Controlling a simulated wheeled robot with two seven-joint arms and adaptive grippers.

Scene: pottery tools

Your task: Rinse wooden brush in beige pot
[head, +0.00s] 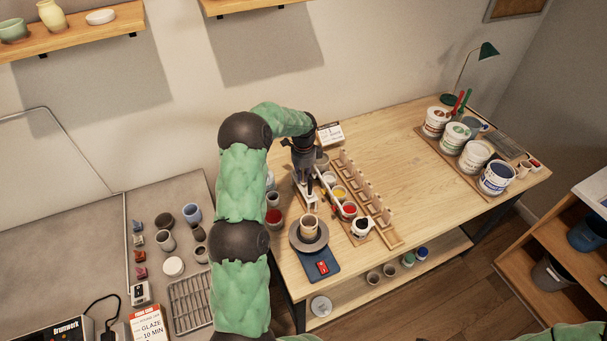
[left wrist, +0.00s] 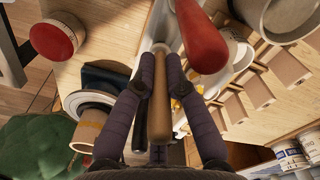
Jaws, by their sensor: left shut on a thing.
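My left gripper (head: 309,199) is over the left part of the wooden table, behind the turntable. In the left wrist view its fingers (left wrist: 155,62) are closed around the wooden brush (left wrist: 158,110), whose tan handle lies between them; its bristles are not clear. A small beige pot (head: 310,227) stands upright on the grey turntable (head: 297,243), apart from the gripper; it also shows in the left wrist view (left wrist: 84,136). A larger grey-beige pot (left wrist: 281,20) is partly seen at the top right there. I cannot tell which pot the task means. My right gripper is out of view.
Paint cups, one red (head: 348,210), stand beside a pegged wooden rack (head: 367,200). A red handle (left wrist: 203,38) is close to the fingers. A red-topped jar (head: 274,217) stands left. Large tubs (head: 475,156) are at right. The table's middle is clear.

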